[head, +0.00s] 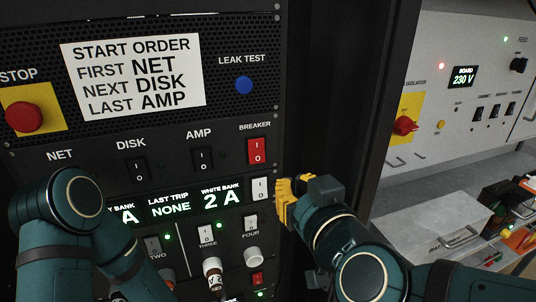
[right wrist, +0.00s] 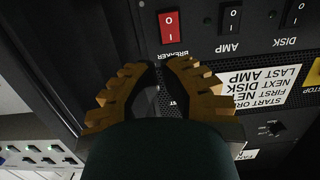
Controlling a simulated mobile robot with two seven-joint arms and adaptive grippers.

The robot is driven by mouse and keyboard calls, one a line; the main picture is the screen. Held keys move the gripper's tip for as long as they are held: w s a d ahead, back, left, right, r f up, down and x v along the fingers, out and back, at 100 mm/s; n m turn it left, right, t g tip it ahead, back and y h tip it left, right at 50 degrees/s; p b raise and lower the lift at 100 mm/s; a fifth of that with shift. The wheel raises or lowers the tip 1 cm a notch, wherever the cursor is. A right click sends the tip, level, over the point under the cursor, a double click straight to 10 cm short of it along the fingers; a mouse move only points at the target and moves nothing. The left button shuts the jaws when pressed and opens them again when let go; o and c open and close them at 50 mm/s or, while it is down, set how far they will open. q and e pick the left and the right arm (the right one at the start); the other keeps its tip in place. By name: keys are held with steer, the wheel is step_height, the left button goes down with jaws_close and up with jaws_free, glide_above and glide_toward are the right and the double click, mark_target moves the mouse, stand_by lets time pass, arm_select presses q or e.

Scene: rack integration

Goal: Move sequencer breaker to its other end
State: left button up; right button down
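The red rocker switch labelled BREAKER (head: 256,151) sits at the right end of the switch row on the dark rack panel, with I above O. It shows upside down in the right wrist view (right wrist: 169,27); I cannot tell which end is pressed in. My right gripper (head: 283,198), with yellow fingers, is below and right of the breaker in the head view, beside a white rocker. In the right wrist view my right gripper (right wrist: 157,68) has its fingers apart with nothing between them, and the breaker is beyond the tips. My left arm shows at lower left, but its gripper is not visible.
Black DISK (head: 134,169) and AMP (head: 202,160) rockers lie left of the breaker. A dark rack post (head: 345,90) stands to the right.

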mark_target(264, 149)
steer(key=p+x, duration=0.1)
steer(key=x, duration=1.2)
steer(key=shift+w+a, duration=0.2)
steer(key=shift+w, duration=0.1)
steer(key=shift+f+b, duration=0.2)
steer(key=shift+b, duration=0.25)
steer(key=t+b, duration=0.1)
steer(key=b, duration=0.3)
steer(key=t+b, duration=0.1)
steer(key=b, duration=0.3)
steer(key=shift+w+f+y+b, duration=0.3)
steer(key=shift+y+b, duration=0.05)
steer(key=shift+y, duration=0.05)
steer(key=shift+r+p, duration=0.3)
steer(key=shift+p, duration=0.15)
